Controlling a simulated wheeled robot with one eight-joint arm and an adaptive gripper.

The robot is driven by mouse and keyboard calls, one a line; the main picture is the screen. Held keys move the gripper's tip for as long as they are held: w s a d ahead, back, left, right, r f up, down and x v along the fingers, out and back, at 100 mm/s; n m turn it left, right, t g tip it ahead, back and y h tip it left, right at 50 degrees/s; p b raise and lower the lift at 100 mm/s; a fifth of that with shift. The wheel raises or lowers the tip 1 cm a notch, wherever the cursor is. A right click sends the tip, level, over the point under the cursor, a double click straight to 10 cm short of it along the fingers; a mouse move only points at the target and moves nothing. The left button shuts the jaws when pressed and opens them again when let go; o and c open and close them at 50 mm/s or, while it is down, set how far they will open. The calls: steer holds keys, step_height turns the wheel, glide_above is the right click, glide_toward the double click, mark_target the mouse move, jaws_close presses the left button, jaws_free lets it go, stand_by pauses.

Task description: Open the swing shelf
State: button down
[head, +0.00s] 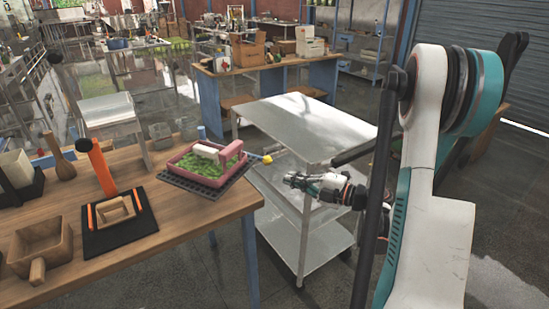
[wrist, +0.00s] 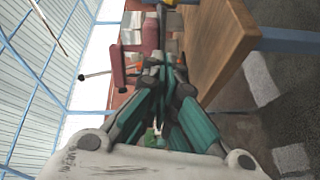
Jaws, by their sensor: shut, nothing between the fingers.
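A dark perforated plate (head: 178,181), which looks like the swing shelf, lies at the right end of the wooden table. A pink tray (head: 178,160) with green contents and a white-and-pink arched part sits on it. A yellow-tipped rod (head: 263,158) sticks out to the right past the table edge. My gripper (head: 288,180) is shut and empty, in the air to the right of the table, just right of and below the yellow tip and apart from it. In the wrist view my fingers (wrist: 158,62) meet, with a pink part (wrist: 151,33) behind them.
The wooden table (head: 185,222) holds an orange-handled tool (head: 101,166), a black mat with a wooden frame (head: 115,211) and a wooden box (head: 40,244). A metal cart (head: 325,127) stands behind my gripper. Open floor lies at the lower right.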

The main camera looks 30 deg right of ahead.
mark_target(255, 162)
steer(key=w+a+f+b, duration=0.1)
steer(key=w+a+b, duration=0.1)
steer(key=w, duration=0.9)
steer(key=shift+w+b, duration=0.15)
steer(key=shift+b, duration=0.45)
steer(key=w+d+n+g+y, duration=0.1)
steer(key=w+d, duration=0.3)
steer(key=d, duration=0.3)
steer(key=shift+n+y, duration=0.3)
steer(key=shift+y, duration=0.1)
steer(key=shift+a+f, duration=0.1)
